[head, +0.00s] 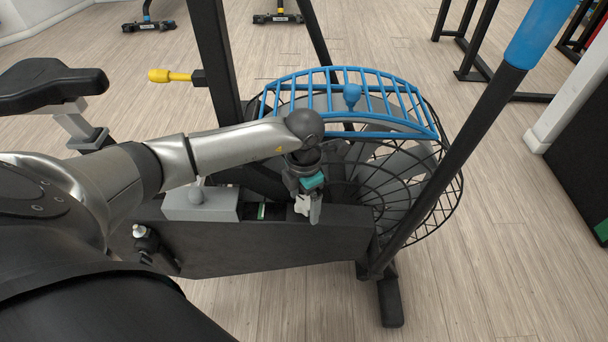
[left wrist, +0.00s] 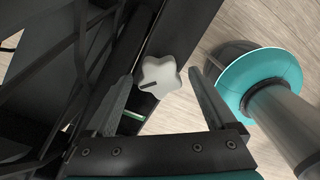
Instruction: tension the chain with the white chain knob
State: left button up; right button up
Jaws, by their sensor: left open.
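The white chain knob (left wrist: 163,74) is a star-shaped knob with a dark mark on its face. In the left wrist view it sits on the black frame beam, between and just beyond my fingertips. In the head view the knob (head: 302,205) shows partly, beside the fingers on top of the beam. My left gripper (head: 315,209) points down at it. In the left wrist view the gripper (left wrist: 160,88) is open, with a finger on either side of the knob and gaps between. Contact cannot be seen. My right gripper is not in view. The chain cannot be made out.
The bike has a caged fan wheel (head: 400,165) with a blue guard rack (head: 385,84) close behind the gripper. A grey box (head: 200,204) with a lever sits left on the beam. A black post (head: 450,165) rises at right. A yellow-handled pin (head: 170,76) and saddle (head: 50,82) are farther left.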

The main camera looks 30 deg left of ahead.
aim_at(304, 202)
pick_arm(q)
notch_tip(304, 202, up, 15)
jog(key=p, duration=0.5)
jog(key=shift+f, duration=0.15)
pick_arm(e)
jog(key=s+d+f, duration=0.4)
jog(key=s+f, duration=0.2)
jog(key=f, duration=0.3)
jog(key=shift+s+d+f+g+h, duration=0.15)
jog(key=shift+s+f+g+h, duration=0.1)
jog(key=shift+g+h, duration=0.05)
